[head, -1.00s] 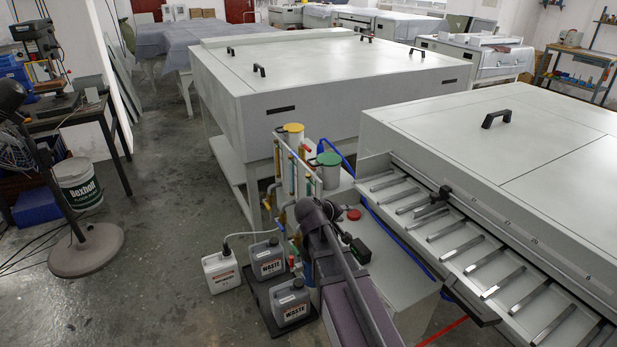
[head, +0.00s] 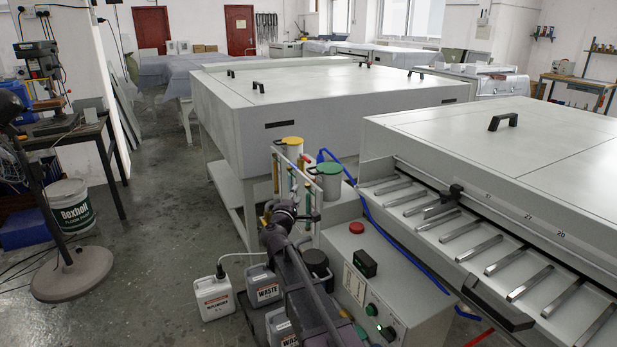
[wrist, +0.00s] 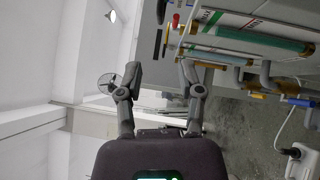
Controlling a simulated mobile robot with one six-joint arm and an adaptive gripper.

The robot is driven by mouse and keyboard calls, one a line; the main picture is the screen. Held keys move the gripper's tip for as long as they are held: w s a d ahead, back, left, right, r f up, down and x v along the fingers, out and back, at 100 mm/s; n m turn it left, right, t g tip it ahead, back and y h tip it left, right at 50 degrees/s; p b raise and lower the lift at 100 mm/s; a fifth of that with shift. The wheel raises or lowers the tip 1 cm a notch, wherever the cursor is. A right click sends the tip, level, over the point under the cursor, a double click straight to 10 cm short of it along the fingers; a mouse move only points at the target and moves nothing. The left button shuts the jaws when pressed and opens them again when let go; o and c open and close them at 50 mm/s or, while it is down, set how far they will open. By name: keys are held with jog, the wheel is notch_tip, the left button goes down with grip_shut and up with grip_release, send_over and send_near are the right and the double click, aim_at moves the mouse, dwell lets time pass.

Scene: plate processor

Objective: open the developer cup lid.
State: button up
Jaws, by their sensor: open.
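Two pale cups stand on the processor's near left end in the head view. One has a yellow lid (head: 293,141) and the one to its right has a green lid (head: 329,168). Both lids look shut; I cannot read which cup is the developer's. My gripper (wrist: 160,78) is open and empty in the wrist view, its two fingers apart with pale wall between them. In the head view my arm's dark end is just in front of and below the cups, where the fingers cannot be made out.
Upright tubes and pipes stand before the cups; green tubes (wrist: 238,32) lie right of my fingers in the wrist view. A red button (head: 356,228) is on the processor's control box. A white bottle (head: 215,297) and grey waste containers (head: 262,285) crowd the floor.

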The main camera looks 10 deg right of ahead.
aim_at(309, 171)
jog(key=shift+w, duration=0.1)
jog(key=p+x, duration=0.2)
jog(key=x, duration=1.1)
jog(key=shift+w+d, duration=0.2)
jog(key=shift+w, duration=0.05)
grip_shut()
